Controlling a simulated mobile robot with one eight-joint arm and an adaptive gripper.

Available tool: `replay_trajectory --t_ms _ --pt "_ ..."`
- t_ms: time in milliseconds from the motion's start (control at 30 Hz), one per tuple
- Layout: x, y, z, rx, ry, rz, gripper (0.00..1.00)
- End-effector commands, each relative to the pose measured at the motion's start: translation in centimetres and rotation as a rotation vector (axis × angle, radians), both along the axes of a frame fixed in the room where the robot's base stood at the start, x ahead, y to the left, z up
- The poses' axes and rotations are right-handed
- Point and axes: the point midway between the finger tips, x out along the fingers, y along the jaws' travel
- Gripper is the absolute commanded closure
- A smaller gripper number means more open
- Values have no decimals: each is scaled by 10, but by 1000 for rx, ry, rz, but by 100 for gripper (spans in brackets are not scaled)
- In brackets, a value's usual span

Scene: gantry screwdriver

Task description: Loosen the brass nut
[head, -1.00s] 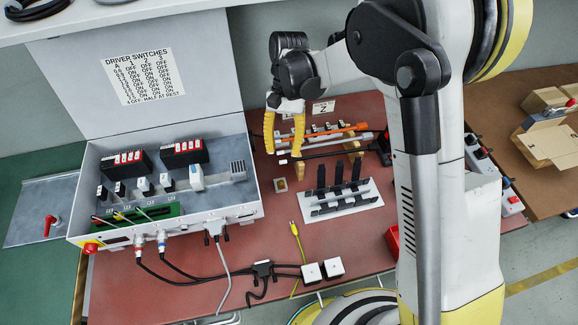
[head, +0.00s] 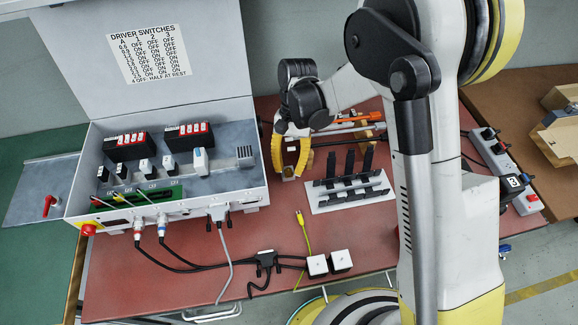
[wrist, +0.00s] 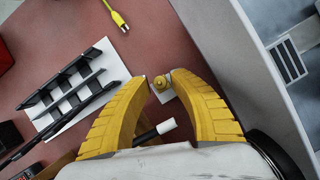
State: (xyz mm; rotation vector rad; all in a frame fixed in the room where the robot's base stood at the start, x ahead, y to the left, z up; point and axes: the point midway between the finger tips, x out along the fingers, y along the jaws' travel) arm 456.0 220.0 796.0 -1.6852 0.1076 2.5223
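The brass nut (wrist: 156,79) is a small yellow-gold knob on a small pale plate, which shows on the red bench in the wrist view. My gripper (wrist: 160,76) has two yellow ribbed fingers, open, with the nut between or just beyond their tips. The nut looks nearer the right fingertip; I cannot tell whether they touch. In the head view my gripper (head: 289,172) points down at the bench just right of the grey control box, and its fingers mostly hide the nut's place.
The open grey control box (head: 250,195) stands close on the left. A black rack on a white plate (head: 322,207) is close on the right. An orange-handled tool (head: 353,118) lies behind.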

Motion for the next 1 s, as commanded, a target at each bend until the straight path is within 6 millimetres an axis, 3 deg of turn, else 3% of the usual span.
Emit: replay_trajectory --t_ms 33,67,100,533,1000 --pt "0 0 0 0 0 0 90" --pt "0 0 0 0 0 0 100" --pt "0 0 0 0 0 0 100" --pt "0 0 0 -1 -1 52 100" --pt "0 2 0 -1 -1 361 100"
